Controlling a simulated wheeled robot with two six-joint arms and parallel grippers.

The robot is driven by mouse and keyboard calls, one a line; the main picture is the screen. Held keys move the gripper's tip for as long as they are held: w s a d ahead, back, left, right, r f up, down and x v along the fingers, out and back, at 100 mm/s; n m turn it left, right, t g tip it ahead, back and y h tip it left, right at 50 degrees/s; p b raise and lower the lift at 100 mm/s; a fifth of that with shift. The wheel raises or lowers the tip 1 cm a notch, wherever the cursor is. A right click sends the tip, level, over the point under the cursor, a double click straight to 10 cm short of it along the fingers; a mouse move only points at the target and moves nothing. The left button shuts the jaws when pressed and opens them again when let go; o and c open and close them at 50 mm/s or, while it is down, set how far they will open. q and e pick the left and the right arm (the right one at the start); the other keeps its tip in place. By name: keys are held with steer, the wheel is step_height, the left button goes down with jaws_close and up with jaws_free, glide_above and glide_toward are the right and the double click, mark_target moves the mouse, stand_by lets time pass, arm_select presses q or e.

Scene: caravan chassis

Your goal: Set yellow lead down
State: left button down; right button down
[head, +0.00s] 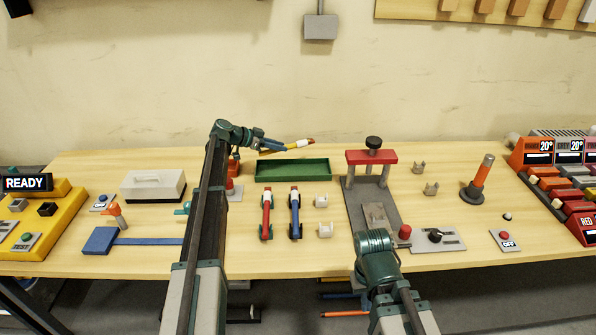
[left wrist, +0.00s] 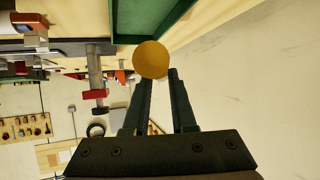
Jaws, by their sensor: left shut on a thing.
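The yellow lead (head: 300,143) is in my left gripper (head: 284,144), held up above the back of the bench, behind the green tray (head: 292,170). In the head view it shows yellow and pale bands and a reddish tip at the right; my gripper covers part of it. In the left wrist view, the lead (left wrist: 151,60) shows as a round yellow end at the fingertips of my left gripper (left wrist: 158,80). A red lead (head: 267,215) and a blue lead (head: 295,212) lie side by side in front of the tray. My right arm's fingers cannot be made out.
A red-topped press (head: 371,157) stands right of the tray. Small pale holders (head: 324,230) sit beside the blue lead. A white lidded box (head: 153,185) is at the left, and an orange post (head: 480,178) stands at the right. The tray looks empty.

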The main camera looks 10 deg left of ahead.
mark_target(279, 174)
arm_select(q)
steer(key=shift+f+b, duration=5)
steer(key=shift+f, duration=0.15)
steer(key=c, duration=0.7)
jaws_free()
steer(key=shift+c, duration=0.2)
steer(key=shift+s+r, duration=0.1)
steer(key=shift+r, duration=0.25)
steer(key=p+v, duration=0.5)
steer(key=v, duration=0.5)
steer(key=shift+a+r, duration=0.1)
steer(key=shift+a, duration=0.05)
steer(key=shift+s+a+r+p, duration=0.2)
steer(key=shift+s+a+p, duration=0.25)
steer(key=shift+a, duration=0.1)
